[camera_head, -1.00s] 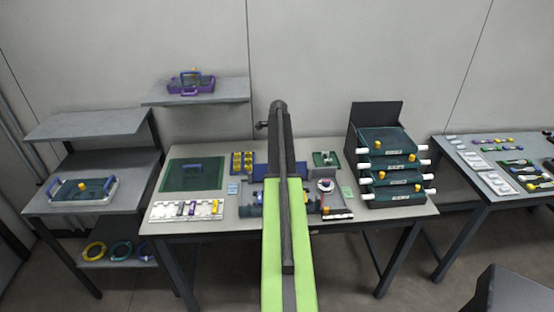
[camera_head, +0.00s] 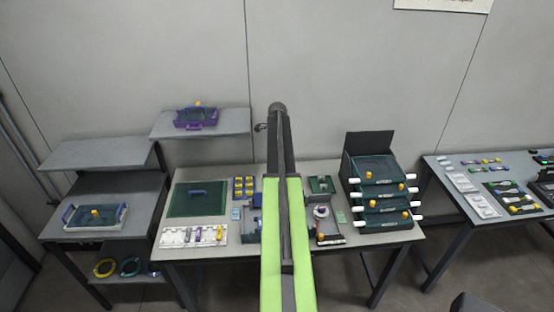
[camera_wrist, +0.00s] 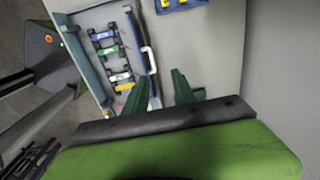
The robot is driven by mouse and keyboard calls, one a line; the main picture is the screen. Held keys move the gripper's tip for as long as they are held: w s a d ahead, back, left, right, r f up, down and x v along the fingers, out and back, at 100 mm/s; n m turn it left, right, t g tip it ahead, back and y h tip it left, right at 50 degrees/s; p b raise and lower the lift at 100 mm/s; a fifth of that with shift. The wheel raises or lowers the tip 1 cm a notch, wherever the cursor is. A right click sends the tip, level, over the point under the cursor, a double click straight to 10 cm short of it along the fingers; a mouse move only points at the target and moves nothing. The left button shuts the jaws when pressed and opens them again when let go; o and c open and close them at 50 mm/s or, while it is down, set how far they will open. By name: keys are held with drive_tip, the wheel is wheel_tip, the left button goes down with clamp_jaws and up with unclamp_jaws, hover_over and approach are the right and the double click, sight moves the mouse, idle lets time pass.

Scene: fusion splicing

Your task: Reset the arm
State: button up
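My arm (camera_head: 283,200), green and black, reaches forward over the middle of the centre table in the head view. Its gripper end is not clearly seen there. In the wrist view my gripper (camera_wrist: 160,86) has two dark green fingers standing apart, with nothing visibly held between them. I cannot tell whether the fingers touch anything.
The centre table (camera_head: 240,254) bears a green mat (camera_head: 190,208), a white strip holder (camera_head: 178,237) and a rack of drawers (camera_head: 383,190). A purple case (camera_head: 196,119) sits on a shelf. A side table (camera_head: 455,200) stands right. The wall is behind.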

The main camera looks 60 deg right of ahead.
drive_tip(key=shift+a+r, duration=0.1)
drive_tip(key=shift+r, duration=0.55)
